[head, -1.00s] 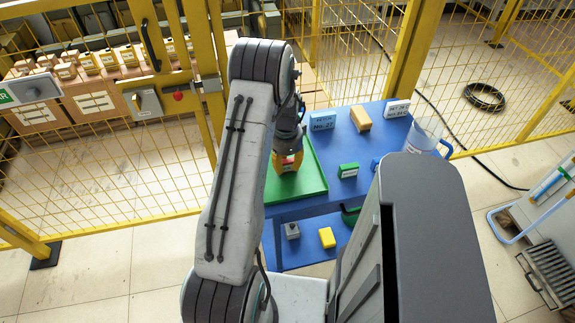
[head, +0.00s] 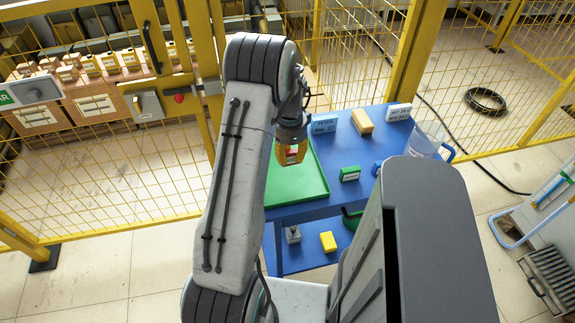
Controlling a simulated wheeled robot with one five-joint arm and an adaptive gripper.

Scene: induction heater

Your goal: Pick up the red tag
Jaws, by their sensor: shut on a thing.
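My gripper (head: 291,155), with orange-yellow fingers, is over the far left part of the green tray (head: 305,190) on the blue table. It is shut on the red tag (head: 291,157), of which only a small red and white patch shows between the fingers. The rest of the tag is hidden by the fingers. The gripper seems to be raised above the tray, though the exact height cannot be told from this view.
A yellow block (head: 328,242) lies on the lower shelf. Yellow fencing (head: 110,170) runs behind.

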